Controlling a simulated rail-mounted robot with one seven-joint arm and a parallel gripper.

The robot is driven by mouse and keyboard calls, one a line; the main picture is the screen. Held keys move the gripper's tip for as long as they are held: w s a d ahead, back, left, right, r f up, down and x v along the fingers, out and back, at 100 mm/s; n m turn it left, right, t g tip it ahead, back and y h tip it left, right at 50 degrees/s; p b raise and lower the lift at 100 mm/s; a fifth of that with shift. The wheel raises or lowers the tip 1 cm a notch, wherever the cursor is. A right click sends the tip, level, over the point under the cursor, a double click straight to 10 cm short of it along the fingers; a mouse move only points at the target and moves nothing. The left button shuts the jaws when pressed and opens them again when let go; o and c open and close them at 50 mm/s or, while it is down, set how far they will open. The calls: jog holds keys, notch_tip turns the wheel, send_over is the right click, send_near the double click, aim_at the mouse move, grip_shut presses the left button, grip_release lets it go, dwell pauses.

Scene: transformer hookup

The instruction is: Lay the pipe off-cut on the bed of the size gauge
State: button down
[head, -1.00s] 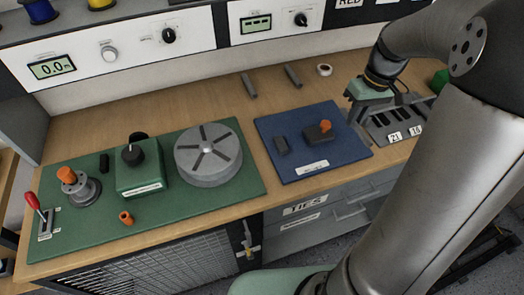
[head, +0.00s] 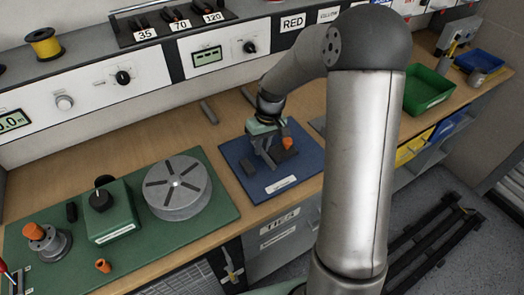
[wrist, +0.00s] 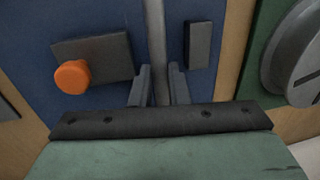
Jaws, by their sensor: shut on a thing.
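The size gauge shows as a blue board (head: 230,152) with a dark block carrying an orange knob (head: 287,143) and a smaller dark block (head: 247,168). In the wrist view, the knobbed block (wrist: 105,55) is left and the smaller block (wrist: 199,45) is right, with bare blue board between them. My gripper (head: 265,145) is over this board. In the wrist view my gripper (wrist: 159,78) is shut on a grey pipe off-cut (wrist: 156,35), which runs between the two blocks. Whether the pipe touches the board, I cannot tell.
A green board (head: 215,215) with a round slotted disc (head: 178,188) lies to the left. Two grey strips (head: 208,112) lie on the bench behind the blue board. A green bin (head: 428,90) stands farther right. The bench between the two boards is clear.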

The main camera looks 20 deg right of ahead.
aim_at(262, 153)
jog(key=shift+f+p, duration=0.4)
jog(key=shift+f, duration=1.2)
jog(key=shift+f, duration=0.15)
jog(key=c, duration=1.7)
grip_release()
notch_tip(262, 153, up, 12)
jog(key=d+b, duration=0.2)
jog(key=s+m, duration=0.1)
jog(key=s, duration=0.7)
jog(key=s+a+r+m+h, duration=0.1)
jog(key=s, duration=0.8)
jog(key=s+a+r+m+t, duration=0.1)
jog(key=s, duration=0.7)
jog(key=shift+s+a+h, duration=0.15)
jog(key=shift+a+h, duration=0.05)
jog(key=shift+h, duration=0.2)
